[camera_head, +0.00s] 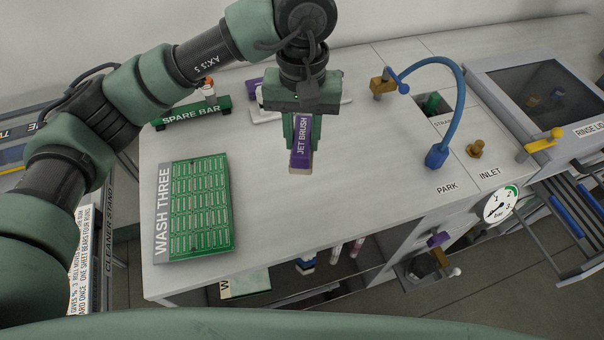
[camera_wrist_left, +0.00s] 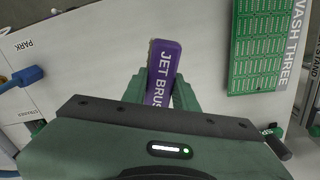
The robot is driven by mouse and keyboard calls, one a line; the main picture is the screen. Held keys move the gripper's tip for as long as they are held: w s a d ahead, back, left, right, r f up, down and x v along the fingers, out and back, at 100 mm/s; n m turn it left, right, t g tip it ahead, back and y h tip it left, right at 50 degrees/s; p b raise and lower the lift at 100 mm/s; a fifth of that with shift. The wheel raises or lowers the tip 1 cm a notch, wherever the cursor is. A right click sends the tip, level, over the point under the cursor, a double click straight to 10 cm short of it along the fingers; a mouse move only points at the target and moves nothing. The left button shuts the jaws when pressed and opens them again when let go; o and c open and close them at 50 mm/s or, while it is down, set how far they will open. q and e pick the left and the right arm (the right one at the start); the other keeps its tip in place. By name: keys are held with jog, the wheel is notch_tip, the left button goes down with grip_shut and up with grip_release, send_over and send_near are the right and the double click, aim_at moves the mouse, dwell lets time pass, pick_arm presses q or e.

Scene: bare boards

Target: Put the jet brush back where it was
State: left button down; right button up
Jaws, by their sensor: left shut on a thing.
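The purple jet brush (camera_head: 302,138), labelled "JET BRUSH", is held with its pale bristle end down above the grey bench top (camera_head: 330,210). My left gripper (camera_head: 301,122) is shut on it. In the left wrist view the brush (camera_wrist_left: 165,68) shows between the two green fingers of the gripper (camera_wrist_left: 160,92). Behind the gripper, a white holder (camera_head: 264,116) with a bit of purple lies on the bench, partly hidden by the gripper. I cannot tell whether the brush touches the bench. My right gripper is not in view.
The green "WASH THREE" board (camera_head: 200,205) lies at the bench's left front. The green "SPARE BAR" (camera_head: 192,114) stands behind it. A lidded basin (camera_head: 545,95) is farther right. The bench's middle front is clear.

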pick_arm(q)
notch_tip(320, 180, down, 13)
jog(key=p, duration=0.3)
jog(key=shift+r, duration=0.1)
jog(key=shift+f, duration=0.2)
jog(key=c, duration=1.1)
grip_release()
jog(key=shift+r, duration=0.1)
